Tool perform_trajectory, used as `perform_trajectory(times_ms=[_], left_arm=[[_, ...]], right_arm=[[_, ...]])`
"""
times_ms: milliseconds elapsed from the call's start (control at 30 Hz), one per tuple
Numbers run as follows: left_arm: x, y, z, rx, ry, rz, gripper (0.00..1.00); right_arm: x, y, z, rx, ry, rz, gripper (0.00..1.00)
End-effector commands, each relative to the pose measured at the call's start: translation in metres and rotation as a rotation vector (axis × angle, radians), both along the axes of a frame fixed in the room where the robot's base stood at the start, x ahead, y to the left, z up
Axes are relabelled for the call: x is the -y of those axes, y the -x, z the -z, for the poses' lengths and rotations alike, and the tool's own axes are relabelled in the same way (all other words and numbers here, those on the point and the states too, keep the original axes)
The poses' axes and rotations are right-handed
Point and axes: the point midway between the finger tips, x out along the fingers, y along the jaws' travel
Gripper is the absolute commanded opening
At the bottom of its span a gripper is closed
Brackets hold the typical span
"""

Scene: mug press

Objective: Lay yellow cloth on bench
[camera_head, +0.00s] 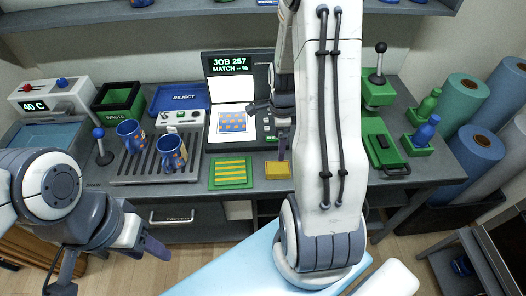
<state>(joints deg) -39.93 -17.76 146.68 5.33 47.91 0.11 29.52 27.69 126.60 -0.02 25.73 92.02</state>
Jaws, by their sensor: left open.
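A small yellow block-like piece, which looks like the folded yellow cloth (277,170), is at the front edge of the grey bench (199,187). It appears to lie flat on the bench top. My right gripper (276,118) is behind the white arm in the middle. One dark finger points down just behind the cloth; I cannot tell whether it touches it. Its jaw opening is unclear. My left gripper (108,262) is open and empty at lower left, in front of the bench, with fingers wide apart.
A green tray with yellow stripes (230,173) is left of the cloth. Two blue mugs (172,152) stand on a slatted rack (145,178). A press with a lit screen (232,66) stands behind. Green bottle fixtures (419,138) are at right. My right arm hides the bench's middle right.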

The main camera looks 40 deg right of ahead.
Motion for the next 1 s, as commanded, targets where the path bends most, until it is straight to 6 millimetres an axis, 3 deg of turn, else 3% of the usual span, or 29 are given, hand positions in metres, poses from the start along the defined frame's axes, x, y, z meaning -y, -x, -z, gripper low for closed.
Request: perform_trajectory(times_ms=[167,267,367,467,600,700,800,900,1000], left_arm=[[0.0,0.0,0.0,0.0,0.0,0.0,0.5],[0.0,0.0,0.0,0.0,0.0,0.0,0.5],[0.0,0.0,0.0,0.0,0.0,0.0,0.5],[0.0,0.0,0.0,0.0,0.0,0.0,0.5],[0.0,0.0,0.0,0.0,0.0,0.0,0.5],[0.0,0.0,0.0,0.0,0.0,0.0,0.5],[0.0,0.0,0.0,0.0,0.0,0.0,0.5],[0.0,0.0,0.0,0.0,0.0,0.0,0.5],[0.0,0.0,0.0,0.0,0.0,0.0,0.5]], right_arm=[[-0.002,-0.001,-0.003,0.001,0.001,-0.015,1.0],[-0.022,-0.007,-0.013,0.007,0.002,-0.136,1.0],[-0.069,-0.013,-0.035,0.018,0.001,-0.424,1.0],[-0.133,-0.008,-0.064,0.033,0.001,-0.838,1.0],[-0.216,0.029,-0.099,0.055,-0.004,-1.467,1.0],[-0.26,0.068,-0.117,0.073,-0.009,-1.898,1.0],[-0.287,0.105,-0.13,0.094,-0.015,-2.262,1.0],[-0.3,0.135,-0.137,0.11,-0.019,-2.528,1.0],[-0.305,0.152,-0.141,0.119,-0.023,-2.687,1.0]])
